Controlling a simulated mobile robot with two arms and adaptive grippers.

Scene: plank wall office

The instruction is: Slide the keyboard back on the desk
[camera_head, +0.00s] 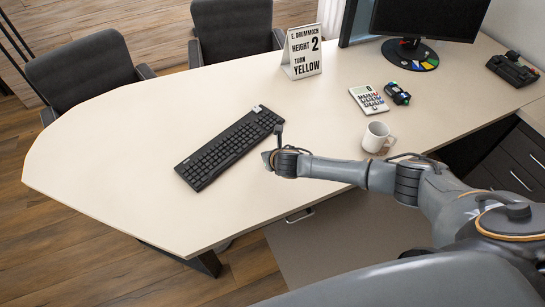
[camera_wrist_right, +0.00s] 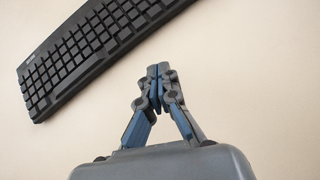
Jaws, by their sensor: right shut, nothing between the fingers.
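The black keyboard (camera_head: 228,148) lies flat and slanted across the middle of the cream desk (camera_head: 110,150), its right end farther back than its left. A small pale patch shows at its right end. My right gripper (camera_head: 279,130) is beside the keyboard's right end, on the near right side, its tips partly hidden by the wrist. In the right wrist view, the keyboard (camera_wrist_right: 82,50) crosses the upper left. The right gripper (camera_wrist_right: 157,72) is shut and empty there, with a strip of bare desk between its tips and the keyboard. My left gripper is not in view.
A white mug (camera_head: 377,137) stands near my right forearm. A calculator (camera_head: 369,99), a small dark object (camera_head: 397,93), a sign (camera_head: 302,52) and a monitor (camera_head: 424,20) are farther back. Two chairs (camera_head: 92,76) (camera_head: 232,28) stand behind the desk. The desk's left part is clear.

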